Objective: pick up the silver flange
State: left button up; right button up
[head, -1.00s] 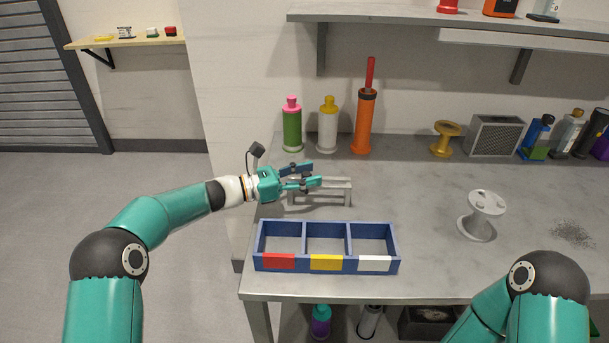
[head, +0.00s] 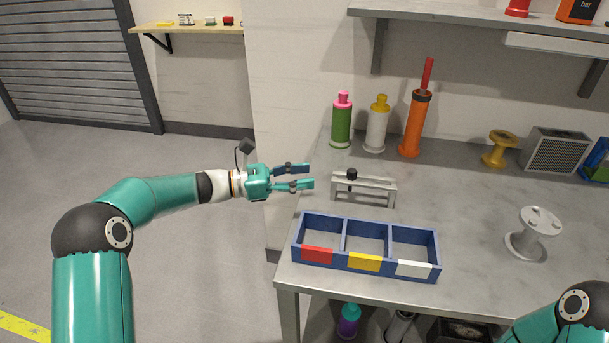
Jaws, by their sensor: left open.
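My right gripper is out of view; only part of that arm shows at bottom right.
A blue three-compartment tray (head: 342,268) with red, yellow and white labels lies in front of the rack. Green, white and orange bottles (head: 415,125) stand behind it. A gold spool (head: 499,148) and grey box (head: 556,150) stand at the back. The bench centre is clear.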

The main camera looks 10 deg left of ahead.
aim_at(524, 246)
jog(key=k, duration=1)
